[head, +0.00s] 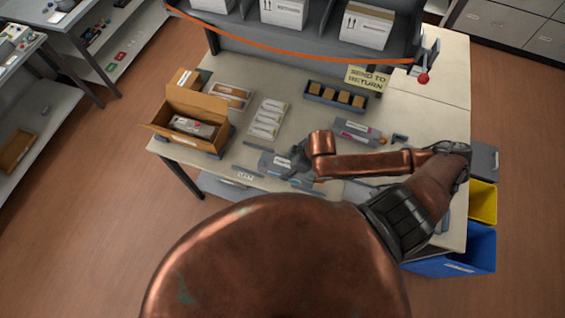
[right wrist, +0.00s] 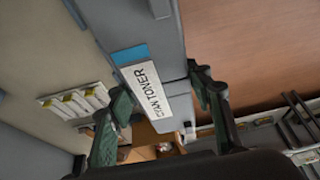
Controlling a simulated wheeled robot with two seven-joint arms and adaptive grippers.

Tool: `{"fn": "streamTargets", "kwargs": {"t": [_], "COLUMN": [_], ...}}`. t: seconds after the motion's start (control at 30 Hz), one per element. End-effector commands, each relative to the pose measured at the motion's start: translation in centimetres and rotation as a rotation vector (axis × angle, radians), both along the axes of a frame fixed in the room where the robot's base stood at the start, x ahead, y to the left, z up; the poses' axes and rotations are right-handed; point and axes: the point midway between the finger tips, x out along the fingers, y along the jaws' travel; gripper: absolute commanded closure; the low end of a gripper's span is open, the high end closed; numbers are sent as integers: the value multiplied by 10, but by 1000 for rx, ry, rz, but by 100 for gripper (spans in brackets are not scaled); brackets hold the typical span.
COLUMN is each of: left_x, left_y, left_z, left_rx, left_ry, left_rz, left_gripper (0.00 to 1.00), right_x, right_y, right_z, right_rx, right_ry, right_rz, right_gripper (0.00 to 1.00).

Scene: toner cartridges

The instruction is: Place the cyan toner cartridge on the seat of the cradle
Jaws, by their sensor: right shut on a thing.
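The cyan toner cartridge (right wrist: 178,70) is a grey block with a blue patch and a white label reading CYAN TONER. My right gripper (right wrist: 163,108) is shut on it, with a finger on each side, in the right wrist view. In the head view the right gripper (head: 300,157) is over the table's near part, at the grey cartridge (head: 274,163), which it partly covers. I cannot clearly make out the cradle or its seat; my right arm hides part of the near table. My left gripper is not in view.
A grey cartridge with a magenta mark (head: 357,132) lies behind my right forearm. An open cardboard box (head: 165,130) with a packed item stands at the left. White packs (head: 268,118) and a dark tray of brown blocks (head: 312,88) lie farther back. Blue (head: 480,245) and yellow (head: 484,201) bins stand right.

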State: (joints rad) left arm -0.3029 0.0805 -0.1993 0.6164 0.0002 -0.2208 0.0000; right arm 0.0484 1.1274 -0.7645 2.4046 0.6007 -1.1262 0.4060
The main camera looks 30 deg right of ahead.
Motion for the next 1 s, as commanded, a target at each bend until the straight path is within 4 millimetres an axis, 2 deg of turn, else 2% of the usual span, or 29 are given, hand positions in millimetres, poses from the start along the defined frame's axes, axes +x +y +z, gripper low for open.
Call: {"fn": "streamTargets", "kwargs": {"t": [0.03,0.13,0.2,0.4,0.67,0.83,1.0], "left_x": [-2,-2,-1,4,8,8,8], "left_y": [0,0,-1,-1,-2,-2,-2], "left_z": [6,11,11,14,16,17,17], "left_rx": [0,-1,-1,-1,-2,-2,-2], "left_ry": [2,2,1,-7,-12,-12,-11], "left_rz": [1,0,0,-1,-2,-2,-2], "left_gripper": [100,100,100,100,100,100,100], "right_x": [13,34,42,65,77,77,77], "right_y": [-2,-8,-10,-17,-20,-20,-21], "right_z": [1,-8,-24,-53,-69,-92,-99], "right_rx": [2,1,2,2,2,2,2], "right_ry": [-5,-5,-1,-2,-2,-1,-3], "right_rz": [-1,-2,-2,-1,-1,0,1], "right_gripper": [100,100,100,100,100,100,100]}}
